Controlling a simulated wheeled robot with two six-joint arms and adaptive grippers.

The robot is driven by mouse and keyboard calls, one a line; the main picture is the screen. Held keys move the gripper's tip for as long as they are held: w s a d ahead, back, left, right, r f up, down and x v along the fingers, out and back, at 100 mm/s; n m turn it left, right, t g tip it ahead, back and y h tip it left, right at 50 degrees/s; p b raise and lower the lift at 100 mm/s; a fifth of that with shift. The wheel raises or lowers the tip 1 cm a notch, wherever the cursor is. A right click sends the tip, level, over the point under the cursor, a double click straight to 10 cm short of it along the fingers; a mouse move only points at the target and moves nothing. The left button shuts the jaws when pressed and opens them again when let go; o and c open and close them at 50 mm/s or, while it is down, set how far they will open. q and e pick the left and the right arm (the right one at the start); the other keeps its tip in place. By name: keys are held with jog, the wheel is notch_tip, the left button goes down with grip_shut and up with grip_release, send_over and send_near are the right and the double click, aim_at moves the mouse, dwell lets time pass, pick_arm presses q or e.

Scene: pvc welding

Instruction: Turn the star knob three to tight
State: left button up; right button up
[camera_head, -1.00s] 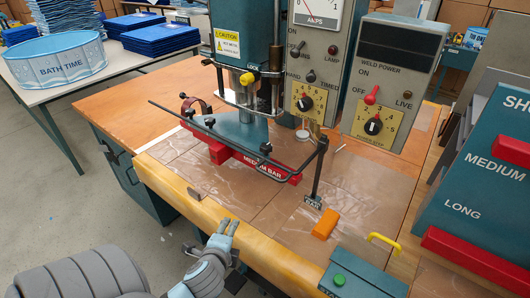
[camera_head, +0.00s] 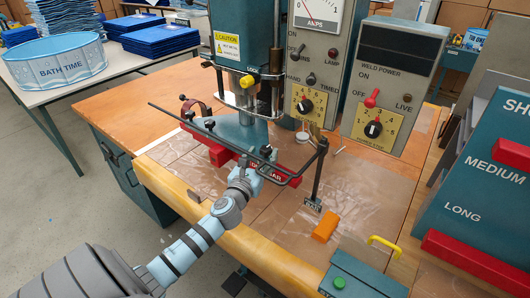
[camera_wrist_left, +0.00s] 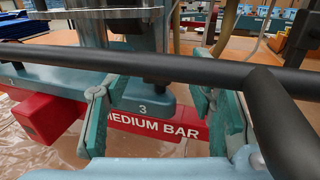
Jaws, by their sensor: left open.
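A red bar labelled MEDIUM BAR (camera_wrist_left: 150,128) sits against the teal press base (camera_wrist_left: 140,92), which carries a numeral 3 in the left wrist view. The bar (camera_head: 218,157) also shows in the head view, partly covered by my left gripper (camera_head: 266,160). My left gripper (camera_wrist_left: 163,108) is open, its fingers apart on either side of the numeral 3, close to the bar. A small black knob (camera_head: 266,150) shows by the gripper; I cannot tell whether it is star knob three. No star knob shows clearly between the fingers. My right gripper is not in view.
A black rail (camera_wrist_left: 190,67) crosses in front of the base, very near my left fingers. An upright black post (camera_head: 318,174) stands to the right. An orange block (camera_head: 325,226) and a teal box with a green button (camera_head: 340,282) lie on the bench's right side.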

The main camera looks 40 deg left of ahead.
pick_arm(q)
jog(key=shift+x, duration=1.15)
jog(key=shift+c, duration=0.6)
jog(key=shift+d, duration=0.1)
jog(key=c, duration=1)
jog(key=shift+c, duration=0.2)
